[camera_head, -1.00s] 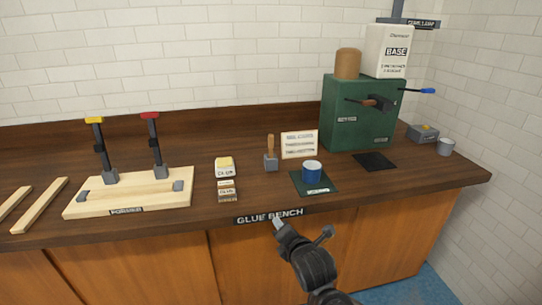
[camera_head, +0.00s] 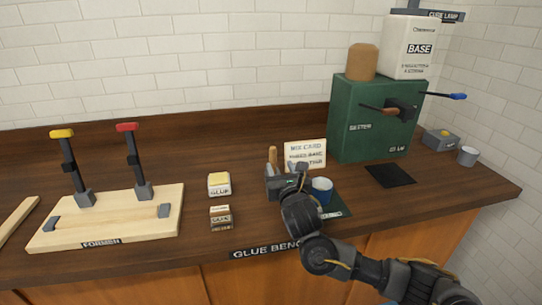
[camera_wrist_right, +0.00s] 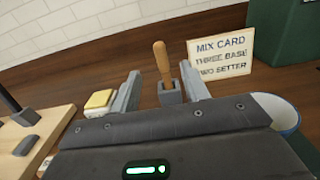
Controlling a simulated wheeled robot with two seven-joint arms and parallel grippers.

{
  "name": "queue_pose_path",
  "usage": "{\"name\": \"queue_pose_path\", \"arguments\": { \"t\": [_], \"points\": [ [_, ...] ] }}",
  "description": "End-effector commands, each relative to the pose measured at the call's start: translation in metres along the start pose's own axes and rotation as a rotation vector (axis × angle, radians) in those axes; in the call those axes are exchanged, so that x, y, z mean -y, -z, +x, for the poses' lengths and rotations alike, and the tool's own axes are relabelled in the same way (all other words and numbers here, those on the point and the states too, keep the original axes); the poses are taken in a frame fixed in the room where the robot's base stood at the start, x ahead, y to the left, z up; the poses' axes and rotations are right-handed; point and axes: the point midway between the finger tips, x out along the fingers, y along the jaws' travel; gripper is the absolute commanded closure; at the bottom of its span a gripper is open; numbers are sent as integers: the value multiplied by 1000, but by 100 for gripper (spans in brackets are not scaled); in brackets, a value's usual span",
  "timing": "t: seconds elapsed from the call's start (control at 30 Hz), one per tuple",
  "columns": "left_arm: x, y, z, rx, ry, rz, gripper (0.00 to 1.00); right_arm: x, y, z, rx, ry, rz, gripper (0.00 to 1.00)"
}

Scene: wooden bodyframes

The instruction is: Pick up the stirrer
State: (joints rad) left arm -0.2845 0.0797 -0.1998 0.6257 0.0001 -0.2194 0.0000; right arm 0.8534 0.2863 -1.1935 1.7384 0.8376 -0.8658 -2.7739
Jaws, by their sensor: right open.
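The stirrer shows as an upright wooden handle (camera_head: 272,155) standing in a small grey holder; its lower part and most of the holder are hidden by my gripper in the head view. In the right wrist view the stirrer handle (camera_wrist_right: 161,60) rises from the grey holder (camera_wrist_right: 170,93), between and beyond the two fingers. My right gripper (camera_head: 286,174) is open and empty, low over the bench just in front of the stirrer. Its spread fingers also show in the wrist view (camera_wrist_right: 160,88). My left gripper is not in view.
The mix card (camera_head: 306,154) stands just behind. Two small boxes (camera_head: 219,184) (camera_head: 221,217) sit to the left, beside the former board (camera_head: 165,235). A green machine (camera_head: 350,140) stands at back right.

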Motion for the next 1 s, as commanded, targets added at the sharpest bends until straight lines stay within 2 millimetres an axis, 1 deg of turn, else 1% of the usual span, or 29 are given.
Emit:
{"name": "queue_pose_path", "arguments": {
  "t": [0.17,0.3,0.4,0.5,0.57,0.77,0.87,1.0],
  "points": [
    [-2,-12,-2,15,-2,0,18,-4,-1,4,1,-5,-2,55],
    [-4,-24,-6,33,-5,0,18,-7,-2,24,1,-7,-3,55],
    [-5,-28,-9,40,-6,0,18,-7,-2,40,1,-7,-3,55],
    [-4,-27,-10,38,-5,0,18,-6,-1,51,1,-7,-1,55],
    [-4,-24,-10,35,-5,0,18,-5,0,55,-1,-6,-1,55],
    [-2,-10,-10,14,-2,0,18,-4,-1,59,0,-6,0,55],
    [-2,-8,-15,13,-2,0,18,-3,-3,68,-1,-4,0,55],
    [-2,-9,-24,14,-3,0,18,-2,-5,88,-1,-3,0,55]
  ]
}}
